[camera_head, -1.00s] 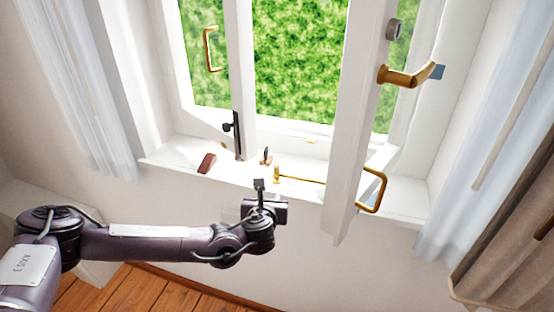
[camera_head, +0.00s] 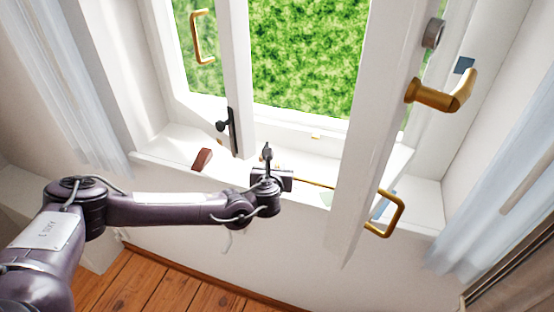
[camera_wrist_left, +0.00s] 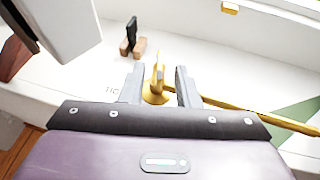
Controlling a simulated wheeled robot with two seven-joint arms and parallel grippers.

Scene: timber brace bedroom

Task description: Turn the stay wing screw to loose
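The brass wing screw (camera_wrist_left: 158,77) stands on a round brass base at the end of the brass stay bar (camera_wrist_left: 245,112), on the white sill. Its wing is upright. My left gripper (camera_wrist_left: 159,80) is open, with one finger on each side of the screw. Small gaps seem to show, so I cannot tell whether either finger touches it. In the head view my left gripper (camera_head: 267,155) is over the sill and hides the screw; part of the stay bar (camera_head: 318,184) shows to its right. Letters on the sill are partly hidden by a finger. My right gripper is out of view.
The open window sash (camera_head: 365,130) with its brass handle (camera_head: 440,95) stands right of my gripper. A dark catch on a brown block (camera_wrist_left: 131,40) stands behind the screw. A red-brown block (camera_head: 202,159) lies on the sill at left. Curtains hang on both sides.

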